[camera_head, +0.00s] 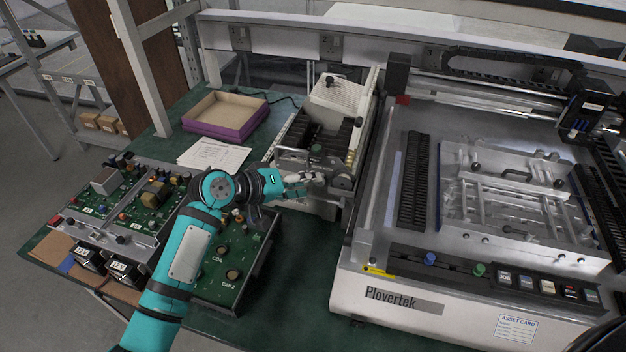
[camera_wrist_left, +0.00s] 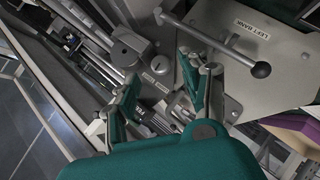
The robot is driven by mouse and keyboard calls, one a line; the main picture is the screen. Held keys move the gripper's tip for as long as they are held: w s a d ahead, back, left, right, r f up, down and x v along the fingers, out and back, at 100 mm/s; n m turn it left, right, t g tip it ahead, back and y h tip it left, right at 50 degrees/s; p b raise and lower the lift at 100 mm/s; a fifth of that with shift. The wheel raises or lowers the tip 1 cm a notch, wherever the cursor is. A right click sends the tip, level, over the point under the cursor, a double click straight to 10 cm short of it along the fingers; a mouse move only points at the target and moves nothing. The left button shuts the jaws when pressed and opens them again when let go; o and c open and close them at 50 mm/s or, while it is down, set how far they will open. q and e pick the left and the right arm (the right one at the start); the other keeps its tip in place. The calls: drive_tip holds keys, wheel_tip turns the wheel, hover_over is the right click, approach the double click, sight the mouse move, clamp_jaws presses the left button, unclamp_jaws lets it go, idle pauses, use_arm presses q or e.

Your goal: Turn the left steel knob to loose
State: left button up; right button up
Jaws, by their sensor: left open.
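My left gripper (camera_head: 304,182) reaches in from the left to the front of the small grey machine (camera_head: 318,150) at the middle of the bench. Its fingers are apart and empty. In the left wrist view the open fingers (camera_wrist_left: 166,92) point at the machine's metal parts. A round steel knob (camera_wrist_left: 160,66) shows just beyond the gap between the fingers, apart from them as far as I can see. A lever with a black ball end (camera_wrist_left: 262,70) lies to the right, beside a "LEFT BANK" label (camera_wrist_left: 252,29). I cannot tell which knob is the left one. My right gripper is out of view.
A large Plovertek machine (camera_head: 405,300) stands close on the right. A green control box (camera_head: 232,275) lies under my left forearm. Circuit boards (camera_head: 125,195) are at the left. A purple-sided tray (camera_head: 225,112) and papers (camera_head: 213,155) lie behind.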

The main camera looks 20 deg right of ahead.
use_arm(q)
drive_tip(key=shift+x, duration=1.5)
clamp_jaws()
